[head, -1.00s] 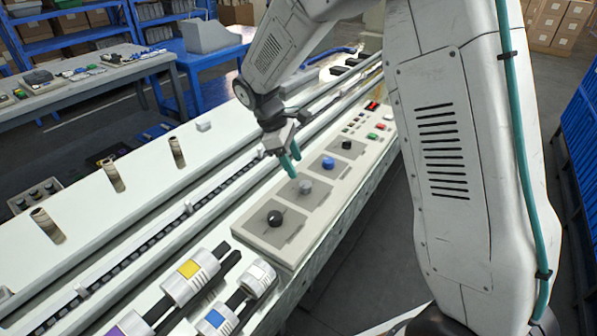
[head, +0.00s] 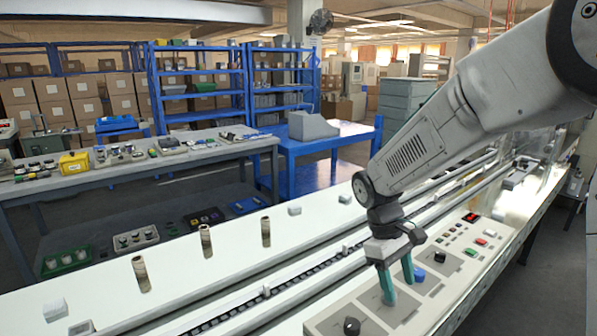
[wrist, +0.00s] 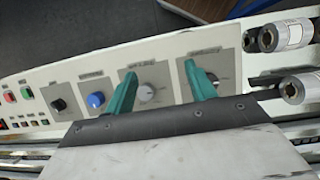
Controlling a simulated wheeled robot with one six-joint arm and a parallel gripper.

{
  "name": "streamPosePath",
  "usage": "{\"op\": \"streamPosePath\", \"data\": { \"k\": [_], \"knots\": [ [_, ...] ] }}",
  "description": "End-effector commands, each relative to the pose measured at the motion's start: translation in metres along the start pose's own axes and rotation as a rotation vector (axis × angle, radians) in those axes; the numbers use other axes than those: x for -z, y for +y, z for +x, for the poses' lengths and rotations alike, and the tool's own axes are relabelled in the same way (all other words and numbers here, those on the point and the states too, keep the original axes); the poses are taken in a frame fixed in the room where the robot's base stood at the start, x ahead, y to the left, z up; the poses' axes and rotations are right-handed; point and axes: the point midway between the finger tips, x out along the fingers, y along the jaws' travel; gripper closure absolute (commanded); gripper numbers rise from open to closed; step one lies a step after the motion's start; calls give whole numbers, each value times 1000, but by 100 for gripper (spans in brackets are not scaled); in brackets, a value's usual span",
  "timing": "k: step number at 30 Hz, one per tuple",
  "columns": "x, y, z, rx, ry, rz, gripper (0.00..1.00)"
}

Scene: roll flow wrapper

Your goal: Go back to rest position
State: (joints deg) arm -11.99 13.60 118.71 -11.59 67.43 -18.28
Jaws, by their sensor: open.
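My gripper (head: 398,286) has two teal fingers, spread apart and empty. In the head view it hangs over the control panel (head: 330,322) of the wrapper, just left of the blue knob (head: 419,275). In the wrist view my gripper (wrist: 162,90) points at the panel, with a grey knob (wrist: 146,92) showing between its fingers. The blue knob (wrist: 96,100) and a black knob (wrist: 59,104) lie left of the fingers there. I cannot tell whether a finger touches the panel.
Red and green buttons (head: 481,241) and a red display (head: 471,217) sit at the panel's far end. Rollers (wrist: 290,35) stand right of my gripper in the wrist view. Several small cylinders (head: 206,241) stand on the white bench. A grey table (head: 100,180) stands behind.

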Motion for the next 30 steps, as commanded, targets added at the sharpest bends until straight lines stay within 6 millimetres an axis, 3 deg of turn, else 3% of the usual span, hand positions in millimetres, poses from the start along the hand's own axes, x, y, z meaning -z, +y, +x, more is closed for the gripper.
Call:
{"op": "streamPosePath", "data": {
  "k": [9,18,24,30],
  "knots": [
    [-116,-40,-27,80,125,321,45],
    [-202,-80,-27,136,284,545,45],
    [-235,-96,-25,137,396,612,45],
    [-248,-97,-32,118,464,639,45]
  ]
}}
